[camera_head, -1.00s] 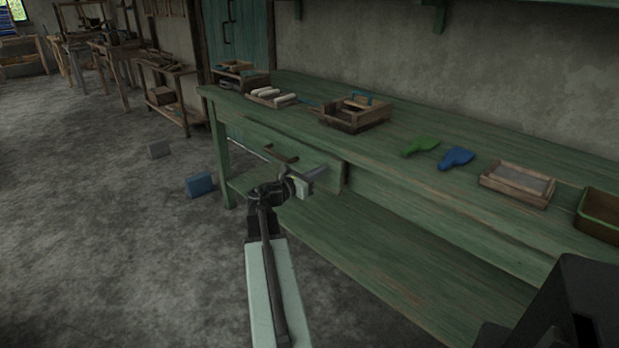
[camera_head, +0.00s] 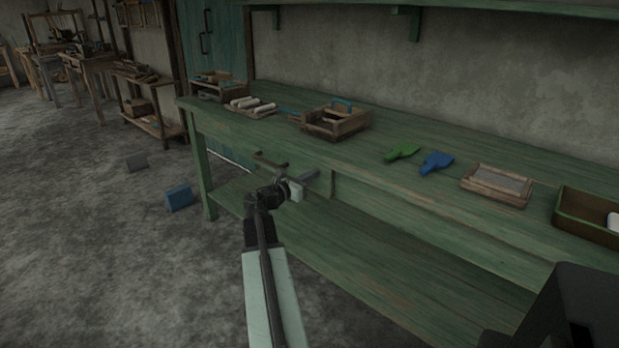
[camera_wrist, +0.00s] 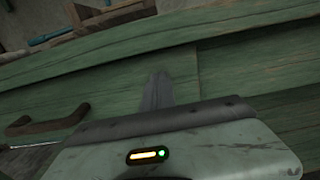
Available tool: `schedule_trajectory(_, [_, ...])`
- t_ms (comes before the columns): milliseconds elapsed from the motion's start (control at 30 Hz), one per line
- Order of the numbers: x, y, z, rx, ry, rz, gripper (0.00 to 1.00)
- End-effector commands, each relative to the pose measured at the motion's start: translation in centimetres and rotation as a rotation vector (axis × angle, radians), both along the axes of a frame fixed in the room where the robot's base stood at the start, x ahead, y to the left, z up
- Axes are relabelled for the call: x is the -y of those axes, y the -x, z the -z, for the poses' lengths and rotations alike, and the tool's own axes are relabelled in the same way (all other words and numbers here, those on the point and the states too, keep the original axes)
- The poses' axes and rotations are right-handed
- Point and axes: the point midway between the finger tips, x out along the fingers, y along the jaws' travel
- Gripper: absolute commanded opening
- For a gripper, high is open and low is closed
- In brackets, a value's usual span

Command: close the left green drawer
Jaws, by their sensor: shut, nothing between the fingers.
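The left green drawer (camera_head: 320,187) is in the front of the green workbench, below its top. Its front now looks about level with the bench front; I cannot tell whether a small gap is left. Its dark brown handle (camera_head: 271,163) is left of my gripper (camera_head: 312,175). My gripper is shut and empty, with its tips at the right part of the drawer front. In the wrist view the shut fingers (camera_wrist: 158,88) point at the green drawer front (camera_wrist: 110,110), and the handle (camera_wrist: 46,122) is at the left. Contact is hard to judge.
The bench top (camera_head: 400,185) holds a wooden tool box (camera_head: 336,122), a green brush (camera_head: 402,151), a blue brush (camera_head: 436,163) and a framed tray (camera_head: 497,184). A low shelf (camera_head: 340,250) runs beneath. A blue block (camera_head: 179,198) lies on the open floor at left.

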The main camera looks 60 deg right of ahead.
Motion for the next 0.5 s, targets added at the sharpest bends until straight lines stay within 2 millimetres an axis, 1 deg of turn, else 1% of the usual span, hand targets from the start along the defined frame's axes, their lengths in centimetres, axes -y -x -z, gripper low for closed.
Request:
schedule_trajectory(33, [0.6,0.6,-0.3,-0.007,0.005,0.012,0.0])
schedule_trajectory(100, [0.6,0.5,-0.3,-0.008,0.006,0.011,0.0])
schedule_trajectory(167, [0.4,0.4,-0.3,-0.008,0.007,0.009,0.0])
schedule_trajectory(233, [-0.3,0.2,-0.3,-0.009,0.007,0.008,0.0])
schedule_trajectory(267, [-0.8,0.1,-0.3,-0.009,0.007,0.007,0.0])
schedule_trajectory(367, [-3.1,-0.5,-0.2,-0.007,0.006,0.001,0.0])
schedule_trajectory(500, [-7.0,-1.6,-0.2,-0.005,0.006,-0.003,0.0])
